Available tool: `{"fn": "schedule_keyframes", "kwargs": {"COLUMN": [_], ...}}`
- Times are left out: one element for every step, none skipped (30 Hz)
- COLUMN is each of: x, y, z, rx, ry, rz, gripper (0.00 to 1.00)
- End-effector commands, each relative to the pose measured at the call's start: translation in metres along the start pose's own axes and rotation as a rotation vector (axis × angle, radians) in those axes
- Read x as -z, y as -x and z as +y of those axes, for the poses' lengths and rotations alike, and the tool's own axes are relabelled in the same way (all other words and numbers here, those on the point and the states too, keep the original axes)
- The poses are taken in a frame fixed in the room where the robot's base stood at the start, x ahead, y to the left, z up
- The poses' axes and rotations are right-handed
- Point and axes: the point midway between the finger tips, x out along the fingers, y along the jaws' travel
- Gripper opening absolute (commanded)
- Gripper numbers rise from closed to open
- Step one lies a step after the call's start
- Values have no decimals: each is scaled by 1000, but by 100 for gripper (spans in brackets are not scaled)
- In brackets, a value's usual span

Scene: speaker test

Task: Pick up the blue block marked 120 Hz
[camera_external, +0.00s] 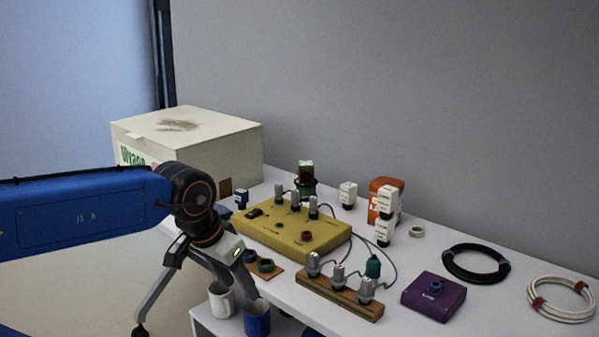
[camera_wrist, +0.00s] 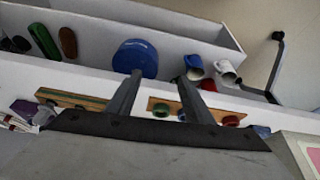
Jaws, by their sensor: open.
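A small dark-blue block (camera_external: 241,198) with a pale top stands on the white table in the external view, between the cream box and the yellow panel. Its marking is too small to read. A blue piece (camera_wrist: 262,131) beside the pale box in the wrist view may be the same block. My gripper (camera_external: 243,287) is at the table's front edge, in front of the block and apart from it. In the wrist view, my open gripper (camera_wrist: 160,78) has two spread fingers with nothing held between them. A wooden plate with coloured rings (camera_wrist: 200,110) shows behind the fingers.
The yellow panel (camera_external: 295,236) with upright grey pieces stands right of the block, and the cream box (camera_external: 200,150) behind it. A wooden rack (camera_external: 340,297) and purple box (camera_external: 433,297) lie farther right. White (camera_external: 221,302) and blue (camera_external: 257,320) mugs stand below the table edge.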

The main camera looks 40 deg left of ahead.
Motion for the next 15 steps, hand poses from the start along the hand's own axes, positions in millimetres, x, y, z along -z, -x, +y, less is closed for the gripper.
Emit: {"fn": "schedule_keyframes", "kwargs": {"x": [13,21,33,42,52,65,74,84,96,105,114,127,136,145,156], "y": [5,9,14,18,22,27,31,34,38,41,44,48,50,52,55], "z": [-3,-6,-9,-12,-15,-20,-24,-27,-33,-37,-42,-48,-53,-58,-65], "rx": [7,11,18,24,30,37,44,50,58,65,71,80,87,94,104], "ry": [41,72,118,156,194,245,283,321,372,409,447,498,536,574,624], "rz": [-10,-18,-29,-37,-46,-57,-66,-74,-86,-93,-101,-111,-119,-126,-137], "gripper": [47,47,47,47,47,47,47,47,47,47,47,47,47,47,47]}}
